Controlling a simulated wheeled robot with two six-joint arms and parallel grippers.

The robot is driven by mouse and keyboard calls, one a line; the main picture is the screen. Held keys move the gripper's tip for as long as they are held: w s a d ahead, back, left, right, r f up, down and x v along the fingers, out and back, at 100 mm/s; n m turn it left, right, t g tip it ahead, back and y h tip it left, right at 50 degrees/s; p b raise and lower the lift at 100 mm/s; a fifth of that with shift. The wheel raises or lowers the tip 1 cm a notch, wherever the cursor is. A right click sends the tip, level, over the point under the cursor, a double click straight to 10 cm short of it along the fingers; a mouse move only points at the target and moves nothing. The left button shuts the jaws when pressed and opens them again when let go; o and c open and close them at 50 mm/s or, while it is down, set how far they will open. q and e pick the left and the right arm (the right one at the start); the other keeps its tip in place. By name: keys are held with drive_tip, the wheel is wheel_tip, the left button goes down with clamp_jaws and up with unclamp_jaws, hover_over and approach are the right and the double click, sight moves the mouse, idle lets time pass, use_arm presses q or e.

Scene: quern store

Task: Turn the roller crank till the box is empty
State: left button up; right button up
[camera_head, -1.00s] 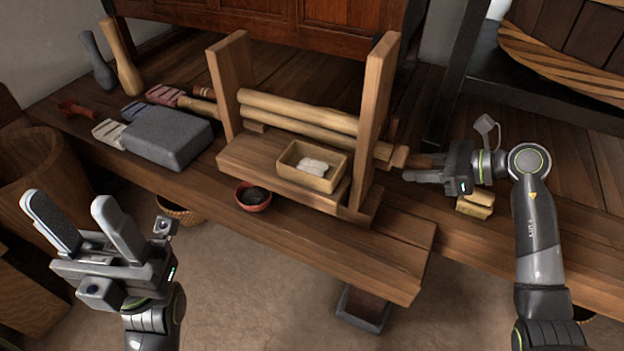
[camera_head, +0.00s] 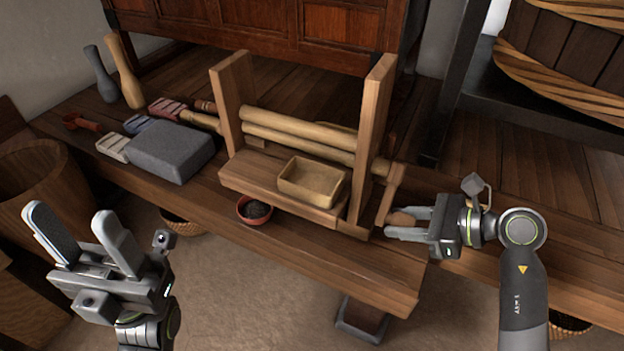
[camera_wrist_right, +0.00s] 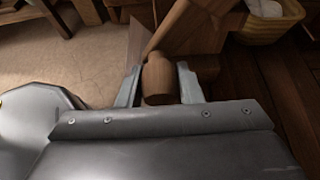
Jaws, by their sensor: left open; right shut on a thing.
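The wooden roller frame stands on the bench, with two pale rollers (camera_head: 300,137) between its posts. The crank (camera_head: 389,195) is outside the right post, its arm slanting down toward the front. My right gripper (camera_head: 406,225) is shut on the crank handle (camera_head: 401,218); the handle (camera_wrist_right: 160,78) also shows between the fingers in the right wrist view. The small box (camera_head: 311,196) in front of the rollers looks empty. A tan container (camera_wrist_right: 270,29) with white stuff shows in the right wrist view. My left gripper (camera_head: 70,228) is open and empty, off the bench's front edge.
A red bowl (camera_head: 254,211) with dark bits sits below the box. A grey block (camera_head: 170,150), carders (camera_head: 113,148) and two bottle-shaped pieces (camera_head: 125,72) are to the left. A wooden tub (camera_head: 45,190) stands at far left. Bench right of the crank looks mostly clear.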

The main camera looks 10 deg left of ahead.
sight(407, 224)
drive_tip(key=shift+s+a+r, duration=0.2)
drive_tip(key=shift+s+r, duration=0.35)
drive_tip(key=shift+r, duration=0.05)
drive_tip(key=o, duration=0.9)
drive_tip(key=shift+f, duration=0.1)
drive_tip(key=shift+p+v, duration=0.65)
drive_tip(key=shift+v, duration=0.55)
drive_tip(key=p+v, duration=0.1)
drive_tip(key=v, duration=0.3)
drive_tip(key=shift+d, duration=0.25)
